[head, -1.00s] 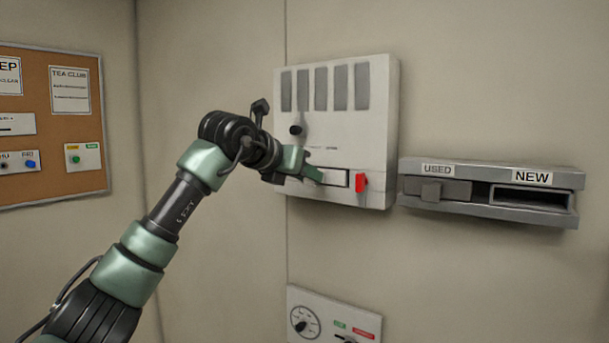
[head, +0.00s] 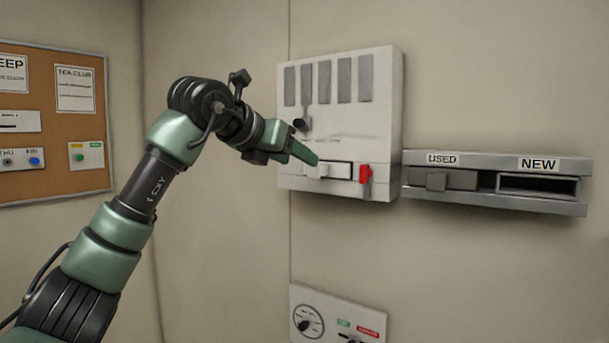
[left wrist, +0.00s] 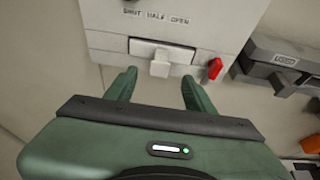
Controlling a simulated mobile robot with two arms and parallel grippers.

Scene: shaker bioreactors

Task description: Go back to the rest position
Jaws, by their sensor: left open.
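My left gripper (head: 304,154) is open and empty, in front of the white wall unit (head: 384,120). In the left wrist view its two green fingers (left wrist: 158,88) stand apart below the unit's drawer (left wrist: 160,53), with a gap to the drawer's pale handle (left wrist: 160,66). In the head view the fingers overlap the left part of that drawer (head: 340,171). The drawer looks closed. My right gripper is not in view.
A red lever (head: 365,174) sits right of the drawer and a black knob (head: 301,124) above it. A grey rack labelled USED and NEW (head: 487,192) is on the wall to the right. A dial panel (head: 338,312) is below. A corkboard (head: 60,120) hangs left.

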